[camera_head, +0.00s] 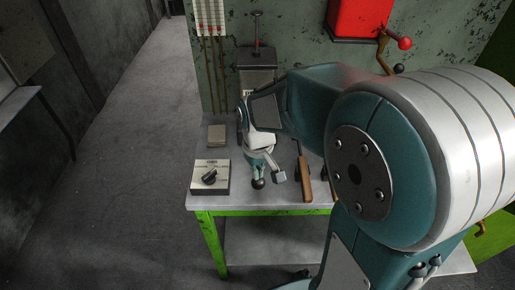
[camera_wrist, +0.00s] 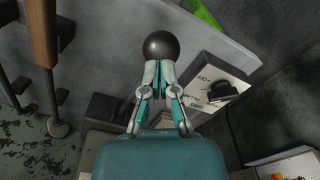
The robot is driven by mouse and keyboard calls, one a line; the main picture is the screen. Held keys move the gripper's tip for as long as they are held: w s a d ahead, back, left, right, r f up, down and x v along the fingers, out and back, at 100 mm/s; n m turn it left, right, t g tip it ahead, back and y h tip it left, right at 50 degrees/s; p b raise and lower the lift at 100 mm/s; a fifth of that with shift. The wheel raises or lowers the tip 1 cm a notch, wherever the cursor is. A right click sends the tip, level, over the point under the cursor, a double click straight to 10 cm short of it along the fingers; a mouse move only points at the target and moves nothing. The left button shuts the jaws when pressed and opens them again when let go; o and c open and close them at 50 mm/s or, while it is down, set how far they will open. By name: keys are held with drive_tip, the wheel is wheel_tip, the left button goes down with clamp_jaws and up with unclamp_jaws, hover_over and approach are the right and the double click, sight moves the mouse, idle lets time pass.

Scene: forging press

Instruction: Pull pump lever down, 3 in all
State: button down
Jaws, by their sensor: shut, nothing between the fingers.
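A black ball knob (camera_head: 258,183), which looks like the end of the pump lever, shows just beyond my gripper's fingertips over the bench. It also shows in the wrist view (camera_wrist: 160,46), right at the tips; I cannot tell whether they touch it. The lever's shaft is hidden behind my gripper. My gripper (camera_head: 259,171) is shut and empty, with its fingertips together in the wrist view (camera_wrist: 159,76). A grey press-like body (camera_head: 257,58) with a screw on top stands behind, partly hidden by my arm.
A control box (camera_head: 209,177) with a black rotary knob sits left on the grey bench, also in the wrist view (camera_wrist: 213,90). A wooden-handled tool (camera_head: 304,178) lies right of my gripper. A red box (camera_head: 360,18) hangs on the wall. The floor at left is clear.

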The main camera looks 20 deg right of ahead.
wheel_tip(320, 180, up, 8)
drive_tip(key=w, duration=0.1)
drive_tip(key=shift+w+d+r, duration=0.2)
drive_tip(key=shift+d, duration=0.05)
drive_tip(key=shift+f, duration=0.1)
idle(0.7)
drive_tip(key=shift+s+a+f, duration=0.1)
drive_tip(key=shift+s+f, duration=0.2)
drive_tip(key=shift+f, duration=1)
drive_tip(key=shift+s+a+f, duration=0.1)
drive_tip(key=shift+s+f, duration=0.15)
drive_tip(key=shift+f, duration=1.05)
drive_tip(key=shift+s+a+f, duration=0.1)
drive_tip(key=shift+s+f, duration=0.2)
drive_tip(key=shift+f, duration=1.1)
drive_tip(key=shift+s+f, duration=0.1)
drive_tip(key=shift+f, duration=1.45)
wheel_tip(320, 180, up, 11)
drive_tip(key=w, duration=0.2)
drive_tip(key=shift+d, duration=0.3)
